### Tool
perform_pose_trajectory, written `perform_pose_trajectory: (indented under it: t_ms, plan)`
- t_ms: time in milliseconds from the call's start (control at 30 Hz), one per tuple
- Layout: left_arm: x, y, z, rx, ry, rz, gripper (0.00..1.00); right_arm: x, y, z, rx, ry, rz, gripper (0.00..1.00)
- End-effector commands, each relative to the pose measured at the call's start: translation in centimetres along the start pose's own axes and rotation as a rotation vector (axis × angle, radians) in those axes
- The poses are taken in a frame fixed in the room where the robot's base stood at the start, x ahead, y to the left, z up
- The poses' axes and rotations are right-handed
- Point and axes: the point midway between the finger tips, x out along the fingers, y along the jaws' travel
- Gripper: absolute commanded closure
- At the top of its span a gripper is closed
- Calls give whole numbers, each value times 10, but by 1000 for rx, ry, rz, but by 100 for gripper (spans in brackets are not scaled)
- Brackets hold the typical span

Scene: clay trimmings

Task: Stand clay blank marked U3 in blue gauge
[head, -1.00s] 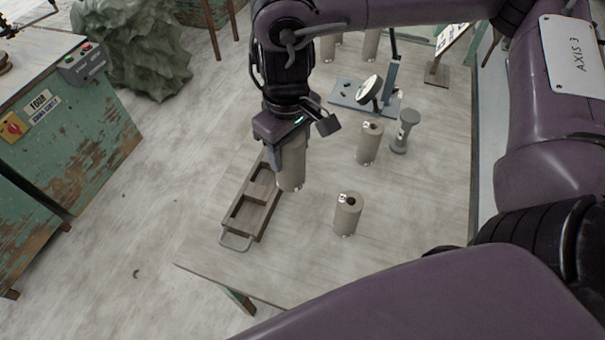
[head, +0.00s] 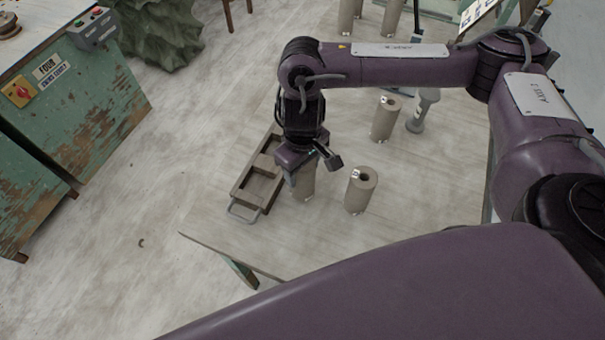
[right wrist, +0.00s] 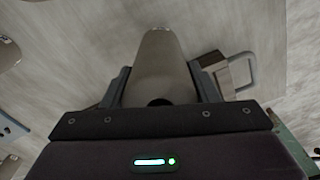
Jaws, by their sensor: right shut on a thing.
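My right gripper (head: 303,170) points down over the table and is shut on a tan clay blank (head: 304,184). The blank hangs upright beside the right side of the wooden tray; whether it touches the table I cannot tell. In the right wrist view the blank (right wrist: 158,65) sits between the two fingers (right wrist: 160,90), with a dark hole in its near end. No mark on it is readable. Another blank (head: 360,192) with a small white label stands to the right, and one (head: 386,120) stands farther back. My left gripper is out of view.
The wooden tray (head: 235,195) with compartments and a metal handle lies left of the held blank. A grey spool-shaped object (head: 422,112) stands by the rear blank. More blanks (head: 391,18) stand at the back. The table's front left is bare.

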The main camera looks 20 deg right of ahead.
Motion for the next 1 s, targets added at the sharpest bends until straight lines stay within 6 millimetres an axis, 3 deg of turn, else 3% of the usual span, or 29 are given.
perform_pose_trajectory:
  t_ms: [33,167,567,600,767,1000]
  plan:
    - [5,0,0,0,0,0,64,11,-1,1,1,-4,-3,88]
    - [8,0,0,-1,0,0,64,23,0,0,1,-1,-2,88]
    - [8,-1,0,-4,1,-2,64,27,0,0,0,0,-1,88]
    - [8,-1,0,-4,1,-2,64,28,0,0,0,-2,-1,45]
    - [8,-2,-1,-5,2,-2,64,28,0,0,-1,-1,-1,24]
    - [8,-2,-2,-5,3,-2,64,27,0,0,0,-2,-1,24]
